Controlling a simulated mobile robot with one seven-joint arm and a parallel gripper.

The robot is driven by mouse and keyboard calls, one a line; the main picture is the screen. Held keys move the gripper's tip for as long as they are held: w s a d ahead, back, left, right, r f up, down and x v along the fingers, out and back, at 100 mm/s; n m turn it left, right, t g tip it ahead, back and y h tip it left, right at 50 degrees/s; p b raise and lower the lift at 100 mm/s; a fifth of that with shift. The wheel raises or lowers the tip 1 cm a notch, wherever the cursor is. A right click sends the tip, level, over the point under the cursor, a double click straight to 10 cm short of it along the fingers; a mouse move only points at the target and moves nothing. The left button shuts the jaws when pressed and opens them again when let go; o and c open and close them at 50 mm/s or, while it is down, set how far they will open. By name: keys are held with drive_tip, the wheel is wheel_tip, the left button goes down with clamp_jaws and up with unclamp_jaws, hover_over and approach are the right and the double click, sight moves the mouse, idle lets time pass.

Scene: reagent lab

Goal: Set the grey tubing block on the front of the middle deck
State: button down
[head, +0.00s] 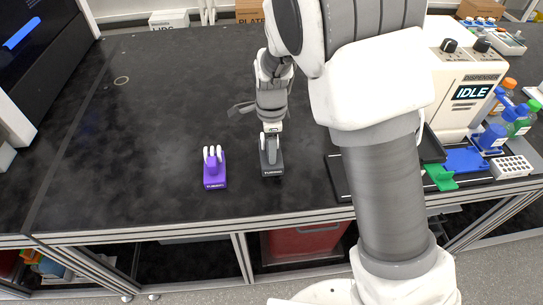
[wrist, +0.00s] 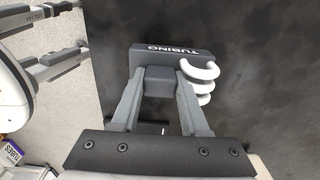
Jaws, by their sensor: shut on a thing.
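The grey tubing block (head: 271,168) is at the front part of the black bench, left of my arm. It also shows in the wrist view (wrist: 172,61), with the word TUBING on its face and white tube loops (wrist: 201,78) at its right side. My gripper (head: 271,135) comes down over it from above. In the wrist view my gripper's fingers (wrist: 159,84) are on both sides of the block's narrower part, shut on it. I cannot tell whether the block rests on the bench or is slightly lifted. The middle deck cannot be made out for sure; my arm hides part of the bench.
A purple block (head: 214,174) with white loops stands just left of the grey one. A dispenser (head: 470,85) reading IDLE stands at the right. Green (head: 440,177) and blue (head: 466,160) pieces and a white rack (head: 511,167) lie before it. The bench's left middle is clear.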

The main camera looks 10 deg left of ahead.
drive_tip(key=shift+f, duration=1.65)
drive_tip(key=shift+f, duration=0.2)
drive_tip(key=shift+c, duration=2)
unclamp_jaws()
